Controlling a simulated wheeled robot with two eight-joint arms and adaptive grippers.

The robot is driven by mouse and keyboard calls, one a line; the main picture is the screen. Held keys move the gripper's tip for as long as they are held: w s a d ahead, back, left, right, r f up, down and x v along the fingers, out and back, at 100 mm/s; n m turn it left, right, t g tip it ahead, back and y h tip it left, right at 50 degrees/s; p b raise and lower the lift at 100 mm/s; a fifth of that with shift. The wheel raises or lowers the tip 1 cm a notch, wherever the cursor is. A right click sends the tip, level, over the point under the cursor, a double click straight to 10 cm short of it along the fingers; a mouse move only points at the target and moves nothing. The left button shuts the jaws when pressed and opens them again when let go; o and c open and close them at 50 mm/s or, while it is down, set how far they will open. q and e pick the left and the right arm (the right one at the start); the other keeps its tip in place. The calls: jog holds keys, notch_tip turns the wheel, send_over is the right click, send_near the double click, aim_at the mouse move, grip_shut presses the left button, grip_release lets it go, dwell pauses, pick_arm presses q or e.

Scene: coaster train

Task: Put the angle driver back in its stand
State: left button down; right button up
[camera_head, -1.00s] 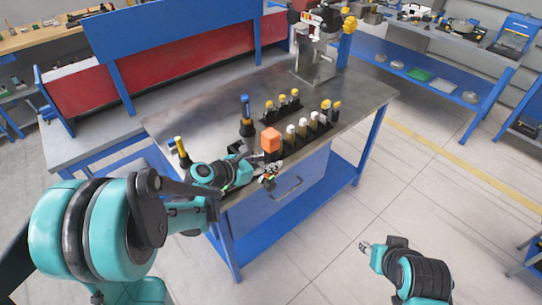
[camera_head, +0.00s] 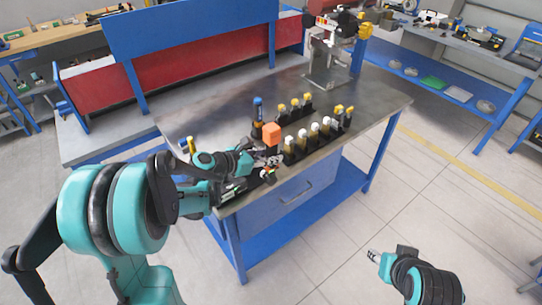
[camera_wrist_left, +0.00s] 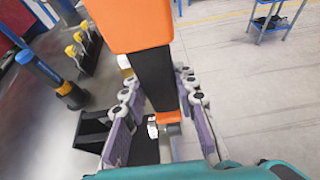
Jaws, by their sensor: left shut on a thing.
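The angle driver, with an orange block head (camera_head: 271,133) and a black body, is upright in my left gripper (camera_head: 268,166) at the table's front edge. In the left wrist view the black body (camera_wrist_left: 155,78) stands between the two fingers of my left gripper (camera_wrist_left: 158,112), which is shut on it. A black holder (camera_wrist_left: 92,130), which looks like the stand, is beside the left finger; its opening is partly hidden. I cannot tell whether the driver touches it. My right gripper (camera_head: 374,257) is away from the table, over the floor; its finger opening is too small to judge.
A row of white- and yellow-topped pieces in black holders (camera_head: 314,133) stands right of the driver. The metal table's (camera_head: 210,115) back left is bare.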

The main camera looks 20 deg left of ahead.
pick_arm(q)
jog(key=shift+w+a+r, duration=0.1)
jog(key=shift+w+a, duration=0.35)
jog(key=shift+a, duration=0.15)
jog(key=shift+w+a, duration=0.25)
jog(key=shift+a, duration=0.05)
jog(key=shift+w+a, duration=0.55)
jog(key=shift+a, duration=0.2)
jog(key=shift+w+a, duration=0.25)
jog(key=shift+w+a+b, duration=0.25)
jog(key=shift+w+a, duration=0.55)
jog(key=shift+a, duration=0.25)
jog(key=shift+w+a+b, duration=0.2)
jog(key=shift+w+a, duration=0.6)
jog(key=shift+a, duration=0.2)
jog(key=shift+f+b, duration=0.75)
jog(key=shift+f, duration=0.05)
dwell(1.6)
jog(key=c, duration=1.1)
grip_release()
jog(key=shift+s, duration=0.1)
